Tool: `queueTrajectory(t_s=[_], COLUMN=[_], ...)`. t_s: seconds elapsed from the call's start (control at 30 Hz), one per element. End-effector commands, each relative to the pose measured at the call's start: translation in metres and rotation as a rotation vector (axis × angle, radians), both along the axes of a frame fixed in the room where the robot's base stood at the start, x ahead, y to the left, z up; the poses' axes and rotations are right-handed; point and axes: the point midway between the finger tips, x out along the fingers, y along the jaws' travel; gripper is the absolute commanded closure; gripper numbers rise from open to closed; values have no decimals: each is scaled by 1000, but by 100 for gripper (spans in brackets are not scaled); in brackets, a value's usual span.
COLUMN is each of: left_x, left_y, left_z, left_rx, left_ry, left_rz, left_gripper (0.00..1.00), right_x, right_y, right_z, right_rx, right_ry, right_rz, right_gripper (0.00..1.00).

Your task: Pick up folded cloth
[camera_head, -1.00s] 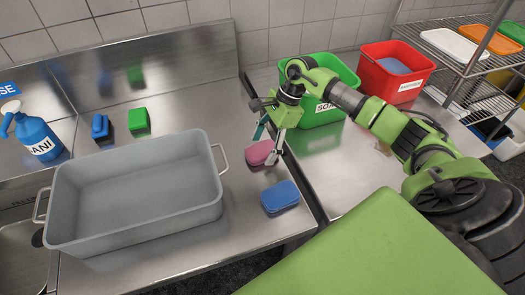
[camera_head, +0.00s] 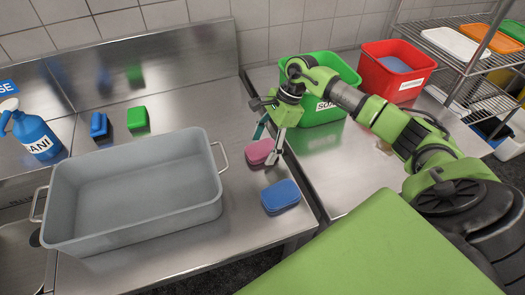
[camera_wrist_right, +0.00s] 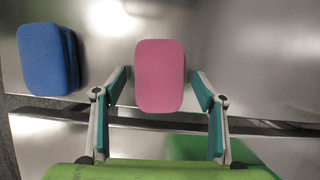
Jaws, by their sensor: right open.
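A pink folded cloth (camera_head: 258,151) lies on the steel counter to the right of the grey tub. A blue folded cloth (camera_head: 280,196) lies closer to me, just beside it. My right gripper (camera_head: 266,148) is open over the pink cloth, pointing down. In the right wrist view the pink cloth (camera_wrist_right: 160,72) sits between the two spread fingers (camera_wrist_right: 161,88), with a gap on each side. The blue cloth (camera_wrist_right: 47,58) is left of the fingers there. The fingers' height above the counter is hard to tell. My left gripper is not in view.
A grey tub (camera_head: 135,190) with side handles fills the counter's left. Behind it are a blue spray bottle (camera_head: 38,135) and small blue (camera_head: 99,125) and green (camera_head: 138,118) blocks. Green (camera_head: 325,110) and red (camera_head: 398,75) buckets stand back right. A wire shelf (camera_head: 470,65) is beyond.

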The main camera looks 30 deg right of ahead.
Motion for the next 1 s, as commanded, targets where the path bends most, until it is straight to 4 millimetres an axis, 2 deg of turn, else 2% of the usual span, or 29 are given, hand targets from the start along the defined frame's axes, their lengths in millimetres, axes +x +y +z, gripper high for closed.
queueTrajectory(t_s=[0.07, 0.2, 0.23, 0.57, 0.8, 0.87, 1.0], left_x=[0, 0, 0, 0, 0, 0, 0], left_y=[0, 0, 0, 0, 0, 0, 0], left_z=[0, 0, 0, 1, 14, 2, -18], left_rx=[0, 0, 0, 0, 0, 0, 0], left_ry=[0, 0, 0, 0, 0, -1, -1], left_rz=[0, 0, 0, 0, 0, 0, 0], left_gripper=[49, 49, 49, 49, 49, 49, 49], right_x=[0, 0, 0, 0, 0, 1, -2], right_y=[0, 0, 0, 0, 0, -1, 1], right_z=[0, 0, 0, 1, 8, 10, 38], right_rx=[0, 0, 0, 0, 1, -1, -4], right_ry=[0, 0, 0, 0, 1, -5, -8], right_rz=[0, 0, 0, 0, 0, 1, 3], right_gripper=[35, 72, 74, 74, 74, 74, 74])
